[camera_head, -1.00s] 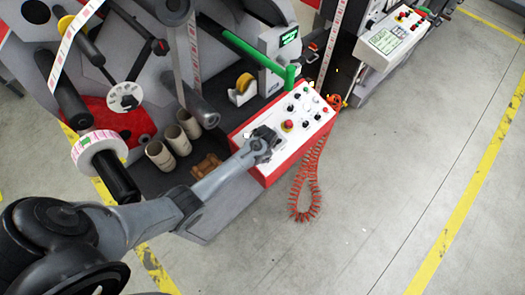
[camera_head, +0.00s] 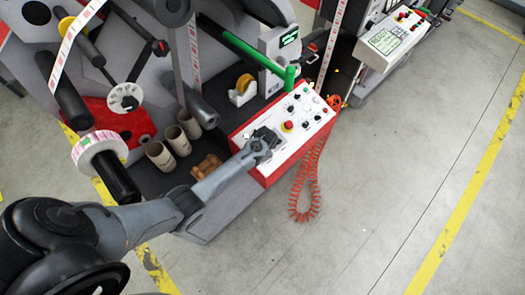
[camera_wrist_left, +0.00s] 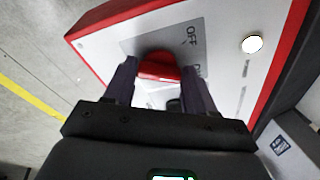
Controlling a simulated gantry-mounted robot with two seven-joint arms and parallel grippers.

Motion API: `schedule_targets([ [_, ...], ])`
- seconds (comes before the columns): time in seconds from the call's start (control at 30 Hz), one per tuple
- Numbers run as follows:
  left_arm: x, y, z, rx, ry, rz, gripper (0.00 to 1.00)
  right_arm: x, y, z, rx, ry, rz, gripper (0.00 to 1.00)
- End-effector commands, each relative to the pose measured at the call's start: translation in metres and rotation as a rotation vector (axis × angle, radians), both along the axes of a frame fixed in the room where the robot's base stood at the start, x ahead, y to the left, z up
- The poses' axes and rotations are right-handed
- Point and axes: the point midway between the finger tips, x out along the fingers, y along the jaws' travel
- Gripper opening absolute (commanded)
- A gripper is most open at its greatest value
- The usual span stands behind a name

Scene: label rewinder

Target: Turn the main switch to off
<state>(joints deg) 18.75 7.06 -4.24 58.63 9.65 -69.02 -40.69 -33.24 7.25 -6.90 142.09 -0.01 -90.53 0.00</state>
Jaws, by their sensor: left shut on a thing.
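The main switch (camera_wrist_left: 160,68) is a red knob on a grey plate marked OFF (camera_wrist_left: 191,36) on the white-topped, red-sided control panel (camera_wrist_left: 100,45). In the left wrist view my left gripper (camera_wrist_left: 158,78) has its two dark fingers on either side of the knob and is shut on it. Part of a second label shows beside the right finger. In the head view my left gripper (camera_head: 262,142) is at the near left end of the control panel (camera_head: 284,147) and hides the switch. My right gripper is not in view.
A red emergency button (camera_head: 288,125) and several small knobs sit farther along the panel. A green bar (camera_head: 256,54) passes above its back edge. A coiled orange cable (camera_head: 304,195) hangs from the panel's front. Cardboard cores (camera_head: 160,156) stand left of the arm.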

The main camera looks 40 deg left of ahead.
Motion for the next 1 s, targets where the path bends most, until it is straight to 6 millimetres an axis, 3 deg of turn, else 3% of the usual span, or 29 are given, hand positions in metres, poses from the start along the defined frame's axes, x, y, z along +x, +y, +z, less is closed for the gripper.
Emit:
schedule_targets([
  [0.5,-0.001,-0.003,0.001,-0.010,-0.100,0.365,0.25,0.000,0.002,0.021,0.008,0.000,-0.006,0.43],
  [1.0,-0.001,-0.006,-0.002,-0.020,-0.220,0.789,0.25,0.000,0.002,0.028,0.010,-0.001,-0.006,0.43],
])
